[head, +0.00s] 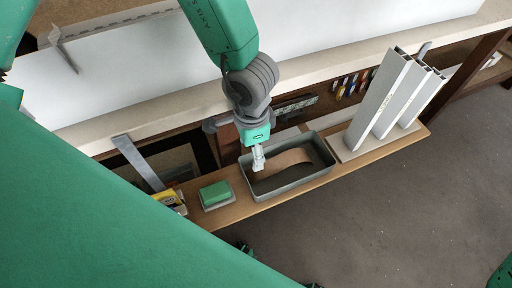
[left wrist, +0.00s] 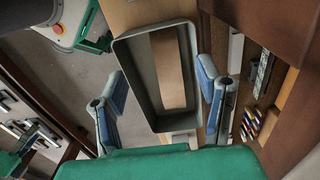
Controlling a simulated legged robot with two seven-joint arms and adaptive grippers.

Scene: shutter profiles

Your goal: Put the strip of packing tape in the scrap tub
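The scrap tub, a grey open rectangular box (head: 318,181), stands on the wooden shelf. It also shows between my fingers in the left wrist view (left wrist: 139,82). The strip of packing tape, brown and slightly curved (head: 290,161), lies inside the tub's walls. In the left wrist view the strip (left wrist: 168,68) runs lengthwise inside the tub. My left gripper (head: 258,160) is over the left part of the tub. In the left wrist view its blue-grey fingers (left wrist: 162,75) are spread wide with nothing between them. I cannot tell how high it is above the tub. My right gripper is not in view.
A green block on a grey base (head: 215,194) and a yellow box (head: 170,198) stand left of the tub on the shelf (head: 240,209). White profiles (head: 382,103) stand upright on a pale base at the right. A white worktop (head: 330,38) lies behind. The grey floor is in front.

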